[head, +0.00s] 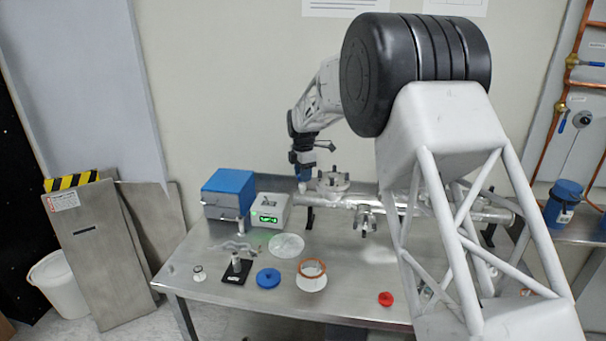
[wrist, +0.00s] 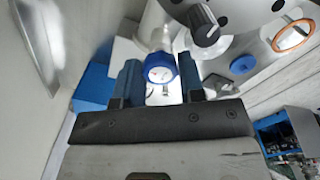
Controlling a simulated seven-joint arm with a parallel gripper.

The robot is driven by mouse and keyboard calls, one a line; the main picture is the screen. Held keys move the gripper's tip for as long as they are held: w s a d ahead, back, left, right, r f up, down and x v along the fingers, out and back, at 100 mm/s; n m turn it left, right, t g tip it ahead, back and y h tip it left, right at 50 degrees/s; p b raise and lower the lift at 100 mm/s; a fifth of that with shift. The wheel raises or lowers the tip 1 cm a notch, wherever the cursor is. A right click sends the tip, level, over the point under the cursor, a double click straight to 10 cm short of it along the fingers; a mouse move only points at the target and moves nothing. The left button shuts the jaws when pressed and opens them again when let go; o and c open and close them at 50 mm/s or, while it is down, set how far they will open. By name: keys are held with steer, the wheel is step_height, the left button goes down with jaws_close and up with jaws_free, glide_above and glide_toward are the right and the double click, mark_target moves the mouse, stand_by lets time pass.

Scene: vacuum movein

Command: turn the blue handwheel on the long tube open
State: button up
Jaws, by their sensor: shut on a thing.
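The long metal tube (head: 480,213) lies horizontally along the back of the steel bench in the head view, partly hidden by my arm. The blue handwheel (wrist: 160,70) shows in the wrist view as a blue ring with a pale centre, at the end of a pale tube part. My gripper (wrist: 158,76) has one blue finger on each side of it and is shut on it. In the head view my gripper (head: 302,158) points down at the left end of the tube; the handwheel cannot be made out clearly there.
A round bolted flange (head: 333,182) stands just right of my gripper. A blue box (head: 228,190) and a white box with a green display (head: 269,210) stand to the left. A blue disc (head: 268,278), an orange-rimmed ring (head: 312,268) and a red knob (head: 386,298) lie in front.

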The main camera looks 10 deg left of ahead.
steer(key=o, duration=0.9)
steer(key=shift+r, duration=3.9)
